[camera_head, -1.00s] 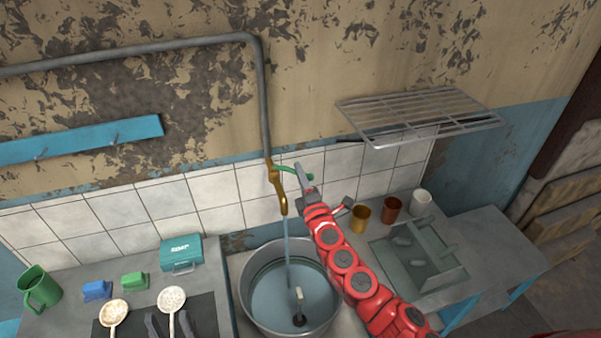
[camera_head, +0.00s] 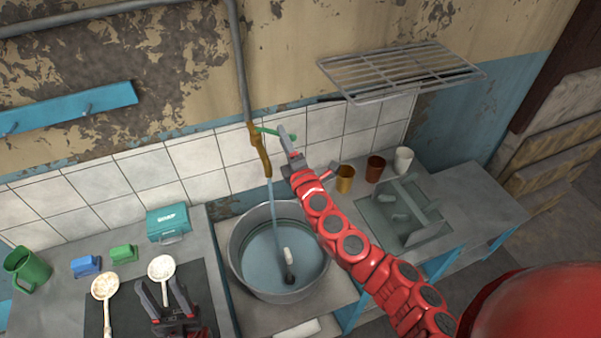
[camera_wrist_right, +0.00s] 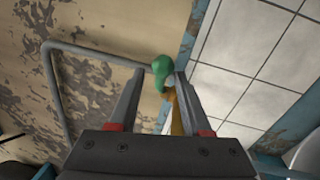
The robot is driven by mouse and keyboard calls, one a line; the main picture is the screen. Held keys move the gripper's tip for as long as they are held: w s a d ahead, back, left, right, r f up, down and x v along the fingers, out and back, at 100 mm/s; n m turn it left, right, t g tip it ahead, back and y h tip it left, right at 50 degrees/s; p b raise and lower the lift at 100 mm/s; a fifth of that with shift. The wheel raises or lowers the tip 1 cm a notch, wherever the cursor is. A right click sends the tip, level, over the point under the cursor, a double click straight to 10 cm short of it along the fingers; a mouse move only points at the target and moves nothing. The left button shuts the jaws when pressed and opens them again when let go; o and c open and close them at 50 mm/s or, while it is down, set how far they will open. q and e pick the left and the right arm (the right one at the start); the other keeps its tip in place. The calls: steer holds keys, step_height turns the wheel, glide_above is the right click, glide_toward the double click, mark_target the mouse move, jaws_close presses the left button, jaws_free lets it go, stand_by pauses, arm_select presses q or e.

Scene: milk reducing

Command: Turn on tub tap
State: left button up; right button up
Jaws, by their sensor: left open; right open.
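The brass tap (camera_head: 260,155) ends a grey wall pipe above a round metal tub (camera_head: 236,262). Its green handle (camera_head: 280,132) points right. A stream of water (camera_head: 270,190) runs from the spout into the tub, where water stands. My right gripper (camera_head: 308,155) is open beside the handle; in the right wrist view the handle's green end (camera_wrist_right: 161,70) shows between or just beyond the fingertips (camera_wrist_right: 158,76), with the brass tap (camera_wrist_right: 177,118) behind. Contact cannot be told. My left gripper (camera_head: 164,288) is open, low over the counter at the left.
A wire rack (camera_head: 400,70) juts from the wall at right. A teal box (camera_head: 168,222), sponges, a green mug (camera_head: 28,268) and two ladles lie left. A white-topped object (camera_head: 288,260) stands in the tub.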

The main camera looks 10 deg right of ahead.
steer(key=s+d+f+b, duration=0.2)
steer(key=s+b, duration=0.1)
steer(key=s, duration=1.2)
